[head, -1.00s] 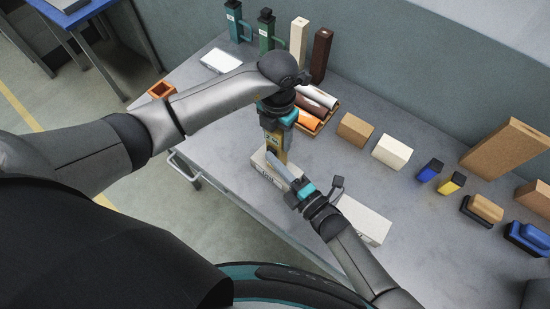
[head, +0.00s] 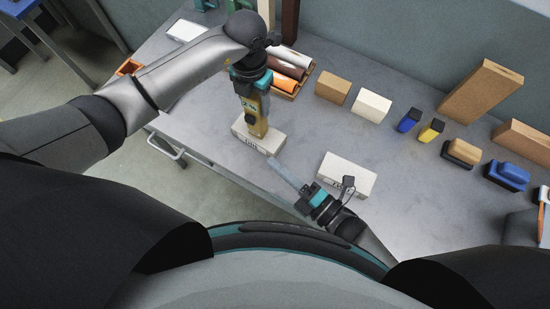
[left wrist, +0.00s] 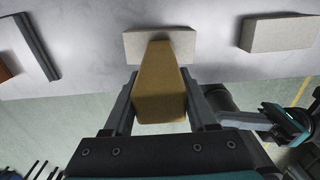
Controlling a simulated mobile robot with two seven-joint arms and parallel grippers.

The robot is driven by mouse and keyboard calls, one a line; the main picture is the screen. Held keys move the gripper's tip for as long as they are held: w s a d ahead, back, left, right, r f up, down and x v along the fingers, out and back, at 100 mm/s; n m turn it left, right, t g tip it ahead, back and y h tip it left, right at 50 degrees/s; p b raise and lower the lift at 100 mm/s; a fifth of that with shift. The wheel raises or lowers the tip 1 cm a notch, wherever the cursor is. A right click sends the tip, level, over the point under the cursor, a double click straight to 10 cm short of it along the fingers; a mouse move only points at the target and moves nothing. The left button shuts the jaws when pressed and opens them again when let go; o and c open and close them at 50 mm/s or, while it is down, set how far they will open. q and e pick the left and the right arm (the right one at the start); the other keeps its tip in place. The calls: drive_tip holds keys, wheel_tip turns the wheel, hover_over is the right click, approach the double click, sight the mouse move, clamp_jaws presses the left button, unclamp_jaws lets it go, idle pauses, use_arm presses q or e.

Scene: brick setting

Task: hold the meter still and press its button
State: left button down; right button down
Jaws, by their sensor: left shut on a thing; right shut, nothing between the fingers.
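The meter (head: 262,122) is a tall yellow-tan body with a small display and a dark part on its front. It stands upright over a white block (head: 243,138) with dark lettering. My left gripper (head: 252,92) is shut on the meter's upper part from above. In the left wrist view the meter (left wrist: 161,82) lies between both fingers, in front of the white block (left wrist: 136,48). My right gripper (head: 274,165) is shut and empty, its tip close to the block's right front corner and apart from the meter. I cannot tell which part is the button.
A second white lettered block (head: 348,173) lies just beyond my right gripper. A wooden tray (head: 291,92) with rolls is behind the meter. Bare tabletop lies between.

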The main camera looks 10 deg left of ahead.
idle(0.4)
use_arm(q)
drive_tip(key=shift+c, duration=0.6)
unclamp_jaws()
drive_tip(key=shift+r, duration=0.1)
